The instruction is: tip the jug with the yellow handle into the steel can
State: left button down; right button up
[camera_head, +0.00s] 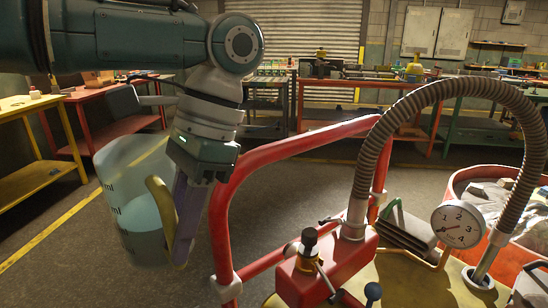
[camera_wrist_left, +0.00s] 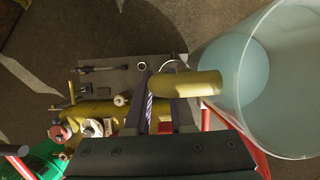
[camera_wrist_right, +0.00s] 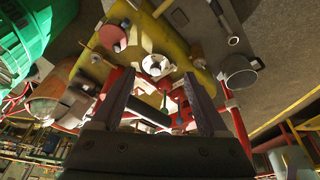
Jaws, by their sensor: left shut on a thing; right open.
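The jug (camera_head: 122,180) is translucent with "ml" marks, nearly upright, and holds pale blue liquid low inside. My left gripper (camera_head: 182,235) is shut on its yellow handle (camera_head: 158,205), holding it off the floor at the left of the head view. In the left wrist view the jug (camera_wrist_left: 285,85) fills the right side, with the yellow handle (camera_wrist_left: 190,84) at the fingertips. A small grey open-topped vessel in the right wrist view (camera_wrist_right: 240,74) may be the steel can; I cannot tell. No steel can shows clearly in the head view. My right gripper (camera_wrist_right: 158,82) is open and empty.
A red tube rail (camera_head: 228,200) stands just right of the jug. Beyond it are a red valve block (camera_head: 318,280), a ribbed hose (camera_head: 395,115), a gauge (camera_head: 458,224) and a red-rimmed drum (camera_head: 465,178). Workbenches line the back. Floor left of the jug is clear.

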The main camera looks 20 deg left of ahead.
pick_arm(q)
jog(key=s+a+f+m+y+b, duration=0.2)
jog(key=s+a+f+m+b, duration=0.1)
jog(key=f+m, duration=0.4)
jog(key=s+a+f+m+t+y+b, duration=0.1)
jog(key=s+a+f+m+y+b, duration=0.2)
jog(key=a+f+m+b, duration=0.3)
jog(key=s+a+f+m+y+b, duration=0.2)
jog(key=a+f+m, duration=0.5)
jog(key=f, duration=0.8)
jog(key=shift+s+a+m+t+y+b, duration=0.35)
jog(key=shift+s+m+b, duration=0.4)
jog(key=shift+m+b, duration=0.75)
jog(key=shift+d+r, duration=0.15)
jog(key=shift+d+r+m+y, duration=0.25)
jog(key=shift+d+r+m, duration=0.05)
